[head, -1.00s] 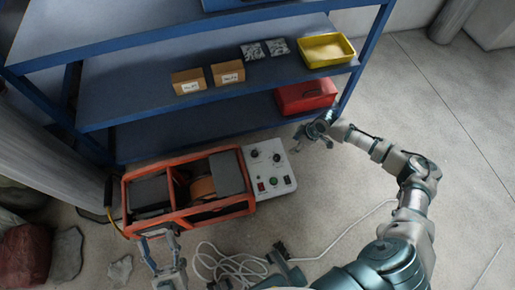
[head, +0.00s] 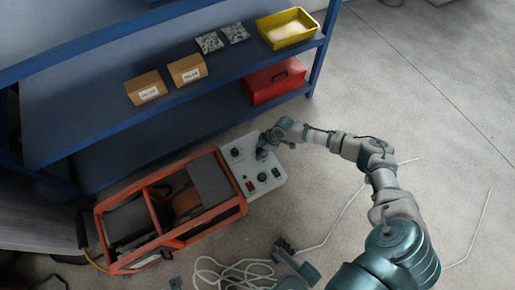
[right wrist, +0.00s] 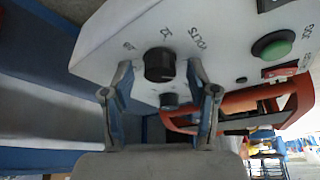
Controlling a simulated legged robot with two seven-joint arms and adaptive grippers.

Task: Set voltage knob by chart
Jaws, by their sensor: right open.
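The white control panel (head: 243,167) sits at the right end of the orange-framed machine. One black knob (head: 236,152) shows at its upper left in the head view. My right gripper (head: 265,148) is over the panel's upper right part. In the right wrist view, my right gripper (right wrist: 162,92) is open, its two fingers on either side of a black knob (right wrist: 158,63); contact cannot be told. The labels look upside down and are hard to read. I cannot make out a chart.
The orange-framed machine (head: 232,207) stands on the floor. A green button (right wrist: 272,45) is on the panel. A blue shelf (head: 110,122) holds cardboard boxes (head: 146,87), a yellow tray (head: 262,32) and a red case (head: 277,82).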

